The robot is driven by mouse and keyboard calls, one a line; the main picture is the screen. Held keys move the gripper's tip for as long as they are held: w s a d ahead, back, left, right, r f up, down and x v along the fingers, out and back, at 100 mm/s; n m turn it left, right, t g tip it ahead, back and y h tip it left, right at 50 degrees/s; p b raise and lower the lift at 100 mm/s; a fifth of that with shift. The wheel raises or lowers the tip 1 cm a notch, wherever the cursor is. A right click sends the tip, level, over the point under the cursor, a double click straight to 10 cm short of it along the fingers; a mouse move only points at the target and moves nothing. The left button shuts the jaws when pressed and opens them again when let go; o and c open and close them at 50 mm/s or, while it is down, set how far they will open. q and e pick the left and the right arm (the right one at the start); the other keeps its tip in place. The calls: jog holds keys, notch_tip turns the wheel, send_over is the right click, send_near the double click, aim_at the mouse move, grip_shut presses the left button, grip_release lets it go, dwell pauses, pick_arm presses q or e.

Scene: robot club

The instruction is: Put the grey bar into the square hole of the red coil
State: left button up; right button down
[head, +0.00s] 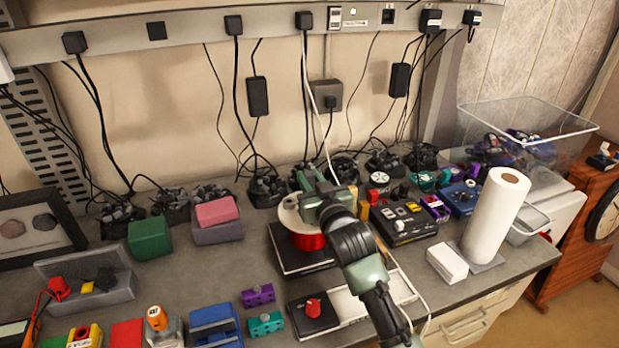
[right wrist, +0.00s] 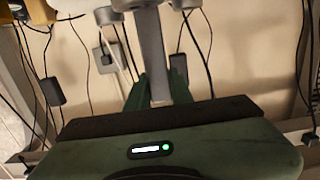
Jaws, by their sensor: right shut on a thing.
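The red coil (head: 309,241), with a pale top flange (head: 289,216), stands on a dark base in the middle of the bench in the head view. My right gripper (head: 312,182) is just above and behind it and partly covers it. The gripper is shut on the grey bar (right wrist: 150,55), which stands out from between the green fingers in the right wrist view. A pale crosspiece (right wrist: 112,12) shows at the top edge there. The square hole is hidden behind my gripper, so I cannot tell whether the bar is over it. My left gripper is not in view.
A black box with knobs (head: 404,226) and a paper towel roll (head: 493,218) stand to the right. A pink and grey block pair (head: 218,225) and a green block (head: 149,239) stand to the left. Cables hang behind the coil. Bare bench shows at left of the coil.

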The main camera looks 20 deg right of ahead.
jog(key=shift+f+b, duration=0.5)
jog(key=shift+f, duration=0.4)
dwell(0.4)
jog(key=c, duration=1.2)
grip_release()
jog(key=shift+o, duration=0.2)
jog(key=shift+f, duration=0.2)
jog(key=shift+r, duration=0.15)
notch_tip(320, 180, up, 8)
jog(key=p, duration=0.7)
jog(key=shift+p, duration=0.4)
